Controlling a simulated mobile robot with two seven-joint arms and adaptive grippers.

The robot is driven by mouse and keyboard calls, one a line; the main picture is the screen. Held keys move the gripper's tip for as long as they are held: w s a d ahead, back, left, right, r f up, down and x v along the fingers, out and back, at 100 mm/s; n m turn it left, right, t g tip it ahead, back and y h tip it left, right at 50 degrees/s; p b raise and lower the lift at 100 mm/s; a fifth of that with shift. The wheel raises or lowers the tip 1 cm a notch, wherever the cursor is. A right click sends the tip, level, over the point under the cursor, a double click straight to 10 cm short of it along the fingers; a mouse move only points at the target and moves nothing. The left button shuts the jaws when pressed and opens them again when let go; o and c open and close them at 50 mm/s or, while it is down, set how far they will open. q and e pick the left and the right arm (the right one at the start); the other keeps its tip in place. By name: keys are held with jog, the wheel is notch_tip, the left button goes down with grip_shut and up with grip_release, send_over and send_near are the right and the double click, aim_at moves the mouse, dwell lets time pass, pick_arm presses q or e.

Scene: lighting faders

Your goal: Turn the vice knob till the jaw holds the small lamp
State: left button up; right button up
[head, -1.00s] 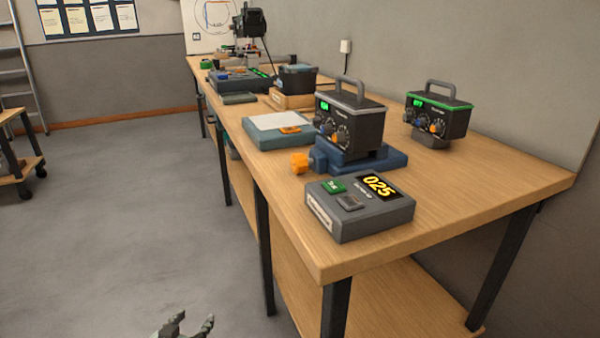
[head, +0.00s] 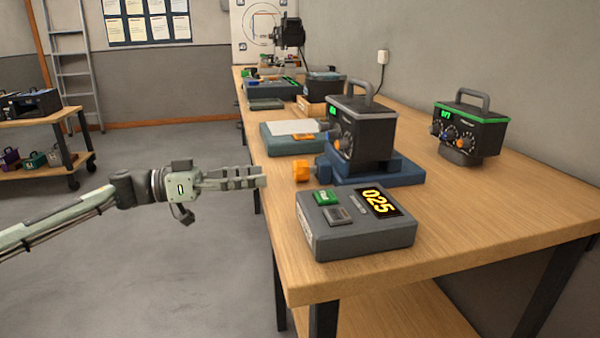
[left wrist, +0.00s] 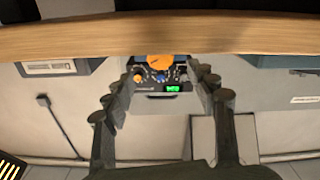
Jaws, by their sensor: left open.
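The blue vice (head: 400,174) stands on the bench with its orange knob (head: 301,171) facing left, near the bench's left edge. A black box with a grey handle, dials and a green display (head: 362,135) sits over the vice. I cannot tell whether the jaw grips it. A small dark rounded part (head: 327,125) shows at its left; I cannot tell whether it is the small lamp. My left gripper (head: 264,181) is open and empty, left of the knob and apart from it. In the left wrist view, the knob (left wrist: 160,62) appears between the spread fingers. My right gripper is out of view.
A grey box with a yellow "025" display (head: 350,240) stands in front of the vice. A teal tray (head: 283,146) lies behind the knob. A second black box with green trim (head: 468,132) stands at the right. Bare bench top lies at the front right.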

aim_at(294, 170)
pick_arm(q)
jog(key=x, duration=0.7)
jog(key=shift+w+d, duration=0.1)
jog(key=shift+d, duration=0.2)
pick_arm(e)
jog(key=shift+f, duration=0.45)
pick_arm(q)
jog(key=c, duration=1.2)
jog(key=shift+o, duration=0.2)
jog(key=m+p, duration=0.3)
jog(key=m, duration=0.1)
jog(key=shift+r, duration=0.1)
jog(key=shift+m, duration=0.9)
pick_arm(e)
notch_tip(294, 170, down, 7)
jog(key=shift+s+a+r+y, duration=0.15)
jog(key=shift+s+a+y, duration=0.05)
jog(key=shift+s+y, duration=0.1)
pick_arm(q)
jog(key=o, duration=1.2)
jog(key=shift+c, duration=0.2)
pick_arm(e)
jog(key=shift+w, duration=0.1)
